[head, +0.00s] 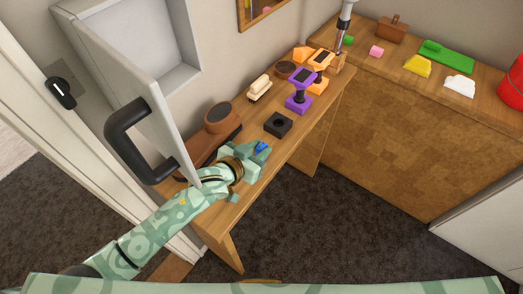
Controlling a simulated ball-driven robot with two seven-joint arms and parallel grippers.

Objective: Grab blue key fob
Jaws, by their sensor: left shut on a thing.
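My left gripper (260,151) is over the near part of the narrow wooden shelf table. It is shut on the blue key fob (262,147), a small bright blue piece showing between its fingers. Most of the fob is hidden by the fingers, and I cannot tell whether it is clear of the table top. My right gripper does not show with any clear fingers; a dark-tipped metal tool or arm end (340,42) stands at the far end of the table.
A black block (278,124), a purple stand (299,98) and a brown round-topped object (222,119) stand on the table. A white cabinet door with a black handle (127,137) hangs open above my left arm. A counter (420,130) is at right.

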